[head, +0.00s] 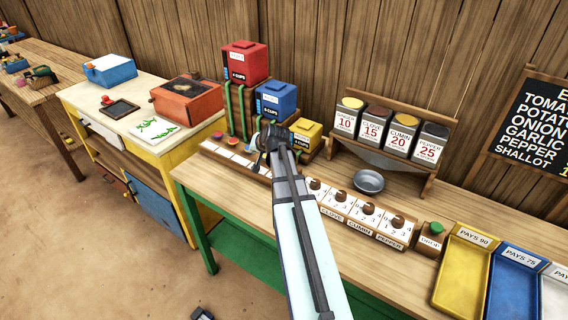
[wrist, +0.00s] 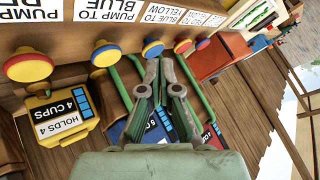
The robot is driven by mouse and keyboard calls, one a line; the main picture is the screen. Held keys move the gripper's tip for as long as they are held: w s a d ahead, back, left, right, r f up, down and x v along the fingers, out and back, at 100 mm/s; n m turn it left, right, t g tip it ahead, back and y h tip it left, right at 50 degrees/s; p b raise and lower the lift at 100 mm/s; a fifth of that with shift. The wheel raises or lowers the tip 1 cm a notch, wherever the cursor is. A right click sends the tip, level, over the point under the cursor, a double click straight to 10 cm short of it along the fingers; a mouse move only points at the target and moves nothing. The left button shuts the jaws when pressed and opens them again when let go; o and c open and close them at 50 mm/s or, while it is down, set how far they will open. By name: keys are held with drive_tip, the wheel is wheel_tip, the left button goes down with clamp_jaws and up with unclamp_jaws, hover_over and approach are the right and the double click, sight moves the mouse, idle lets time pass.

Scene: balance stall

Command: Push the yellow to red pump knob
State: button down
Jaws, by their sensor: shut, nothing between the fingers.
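A knob with a yellow face and a red edge (wrist: 30,67) is at the far left of the wrist view, beside the yellow can. A white label above it is upside down and cut off. My gripper (wrist: 160,82) is shut and empty, with its fingertips near a blue and yellow knob (wrist: 152,48), well right of the yellow and red one. I cannot tell whether it touches anything. In the head view my gripper (head: 271,140) is over the knob panel in front of the cans. My arm hides part of the panel there, and I cannot make out the yellow and red knob.
A yellow and blue knob (wrist: 105,53) lies between. Red (head: 245,62), blue (head: 277,99) and yellow (head: 305,133) cans stand behind the panel. A metal bowl (head: 369,181) and spice knobs (head: 368,208) are to the right. Front counter wood is clear.

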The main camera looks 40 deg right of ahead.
drive_tip(key=s+d+r+m, duration=0.1)
drive_tip(key=s+d+r, duration=0.4)
drive_tip(key=s+d, duration=0.2)
drive_tip(key=d, duration=0.2)
drive_tip(key=shift+d+r+m, duration=0.2)
drive_tip(key=shift+d+m, duration=0.1)
drive_tip(key=shift+d, duration=0.05)
drive_tip(key=shift+f, duration=0.15)
drive_tip(key=shift+f+b, duration=2.55)
drive_tip(key=shift+f, duration=1.75)
drive_tip(key=shift+f, duration=0.1)
drive_tip(key=shift+f+b, duration=0.35)
drive_tip(key=shift+f+b, duration=0.55)
drive_tip(key=shift+f, duration=0.2)
drive_tip(key=shift+r+p, duration=0.7)
drive_tip(key=shift+r, duration=0.55)
